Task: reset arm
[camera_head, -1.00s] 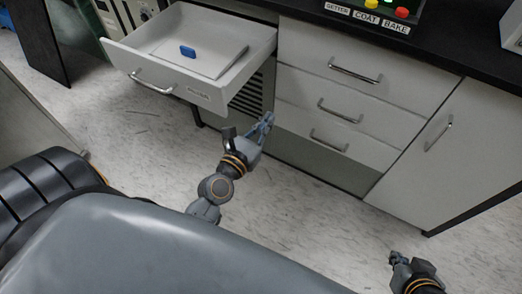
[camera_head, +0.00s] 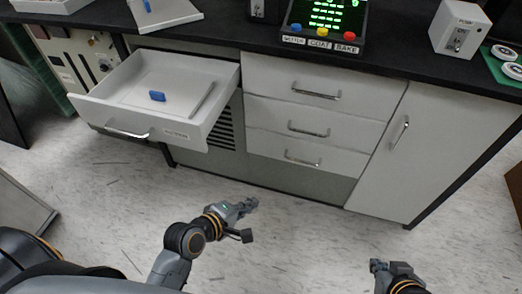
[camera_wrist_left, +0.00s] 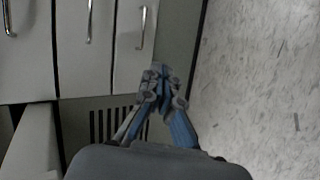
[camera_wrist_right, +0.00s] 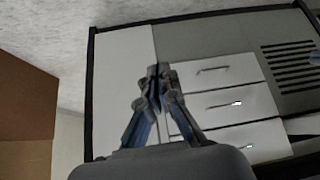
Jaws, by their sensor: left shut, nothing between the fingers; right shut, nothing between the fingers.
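My left gripper (camera_head: 248,206) is shut and empty, held in front of the cabinet and below the open drawer. In the left wrist view its fingertips (camera_wrist_left: 161,72) meet, with drawer fronts and a vent beyond. My right gripper (camera_head: 376,267) is at the bottom right of the head view, over the floor and apart from the cabinet. In the right wrist view its fingers (camera_wrist_right: 158,72) are closed together with nothing between them, and the cabinet front lies beyond.
An open drawer (camera_head: 92,104) sticks out at the left with a blue object (camera_head: 157,96) inside. Closed drawers (camera_head: 305,122) and a cabinet door (camera_head: 385,150) stand to its right. The black counter (camera_head: 225,32) carries a button panel (camera_head: 330,22) and a white box (camera_head: 459,28). Speckled floor (camera_head: 300,235) lies clear between the grippers.

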